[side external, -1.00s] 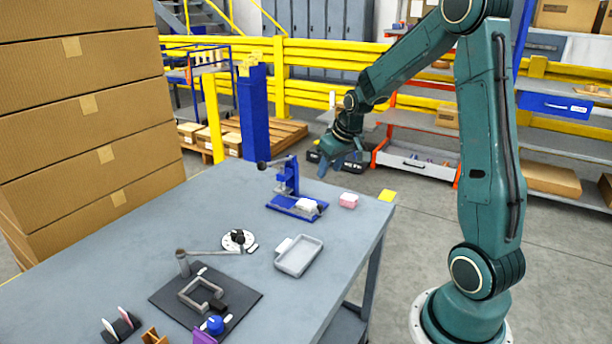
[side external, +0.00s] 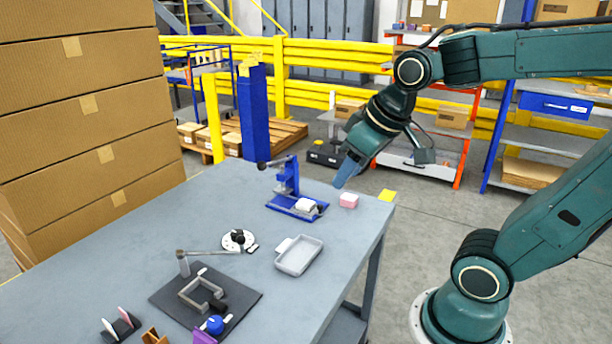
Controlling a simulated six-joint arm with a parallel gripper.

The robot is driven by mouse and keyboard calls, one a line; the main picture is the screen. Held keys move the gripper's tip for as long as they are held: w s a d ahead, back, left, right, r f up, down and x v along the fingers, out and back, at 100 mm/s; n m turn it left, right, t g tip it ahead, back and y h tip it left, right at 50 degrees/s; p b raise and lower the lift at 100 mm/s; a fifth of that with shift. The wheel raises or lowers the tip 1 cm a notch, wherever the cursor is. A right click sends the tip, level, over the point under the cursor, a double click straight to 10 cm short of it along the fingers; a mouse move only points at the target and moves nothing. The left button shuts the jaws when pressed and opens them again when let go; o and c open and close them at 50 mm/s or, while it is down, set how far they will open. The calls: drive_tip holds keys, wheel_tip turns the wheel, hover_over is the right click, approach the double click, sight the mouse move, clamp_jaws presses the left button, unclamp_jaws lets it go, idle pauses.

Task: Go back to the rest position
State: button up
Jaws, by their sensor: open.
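My gripper (side external: 347,172) points down and to the left above the far right part of the grey table (side external: 150,245). It is open, and I see nothing held in it. Its fingers appear just above and behind a pink block (side external: 348,200), and I cannot tell how far apart they are.
A blue press (side external: 288,190) with a white piece stands left of the pink block. A yellow square (side external: 387,195) lies at the table corner. A grey tray (side external: 298,256), a dial disc (side external: 238,240) and a black fixture mat (side external: 165,293) are nearer. Stacked cartons (side external: 80,130) rise at left.

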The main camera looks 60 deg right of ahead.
drive_tip(key=s+a, duration=0.3)
drive_tip(key=s, duration=0.3)
drive_tip(key=shift+s+n+y, duration=0.25)
drive_tip(key=shift+n+y, duration=0.05)
drive_tip(key=shift+n, duration=0.1)
